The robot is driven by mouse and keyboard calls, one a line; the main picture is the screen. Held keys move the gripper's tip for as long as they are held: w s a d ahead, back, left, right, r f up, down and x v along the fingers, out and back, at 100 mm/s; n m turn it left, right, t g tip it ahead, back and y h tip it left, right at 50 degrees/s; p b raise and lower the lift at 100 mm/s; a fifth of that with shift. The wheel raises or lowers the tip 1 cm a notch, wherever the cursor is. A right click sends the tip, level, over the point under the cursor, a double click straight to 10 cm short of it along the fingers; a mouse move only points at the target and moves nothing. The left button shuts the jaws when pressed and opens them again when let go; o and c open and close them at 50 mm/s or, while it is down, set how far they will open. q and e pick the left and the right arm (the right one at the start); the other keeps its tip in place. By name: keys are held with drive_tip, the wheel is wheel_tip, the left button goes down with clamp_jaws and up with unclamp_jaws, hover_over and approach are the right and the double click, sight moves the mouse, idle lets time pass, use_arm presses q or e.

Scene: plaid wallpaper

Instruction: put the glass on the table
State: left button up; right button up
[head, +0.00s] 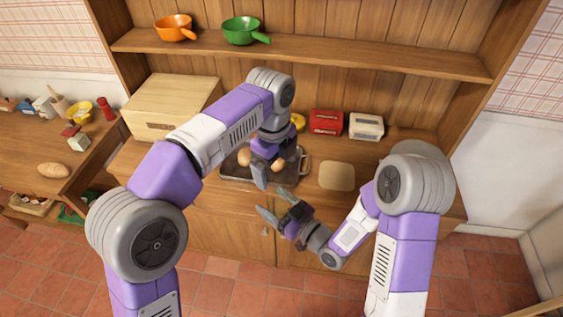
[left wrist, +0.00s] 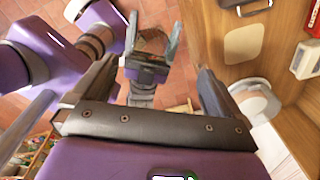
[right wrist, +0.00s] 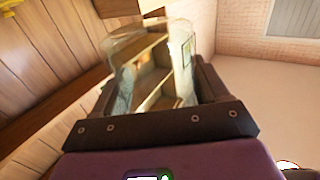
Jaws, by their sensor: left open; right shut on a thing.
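The clear glass (right wrist: 150,65) is between the fingers of my right gripper (right wrist: 152,95) in the right wrist view. In the head view my right gripper (head: 285,212) is in front of the cabinet's counter, and the glass (head: 287,196) shows only as a small greenish shape there. My left gripper (head: 268,172) is open and empty, pointing down by the tray, above and close to the right one. In the left wrist view the right gripper (left wrist: 152,62) appears between the open left fingers. A wooden table (head: 25,165) stands at the left.
A metal tray (head: 232,178) with brown roundish food sits on the cabinet counter, partly hidden by my left arm. A beige board (head: 337,176), a red toaster (head: 326,122) and a white one (head: 366,126) are nearby. A wooden box (head: 170,100) stands left. Bread (head: 53,170) lies on the table.

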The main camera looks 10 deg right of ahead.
use_arm(q)
wheel_tip(320, 180, up, 2)
drive_tip(key=s+m, duration=0.1)
use_arm(e)
drive_tip(key=shift+a, duration=0.1)
use_arm(q)
approach(281, 194)
drive_tip(key=s+f, duration=0.1)
drive_tip(key=f, duration=0.3)
drive_tip(key=s+f, duration=0.1)
drive_tip(key=f, duration=0.1)
drive_tip(key=shift+s+f, duration=0.1)
drive_tip(key=shift+s, duration=0.2)
drive_tip(key=c, duration=1.2)
use_arm(e)
drive_tip(key=shift+s+a, duration=0.1)
use_arm(q)
drive_tip(key=shift+d, duration=0.1)
use_arm(e)
drive_tip(key=o, duration=1.1)
drive_tip(key=shift+o, duration=0.3)
drive_tip(key=shift+f, duration=0.1)
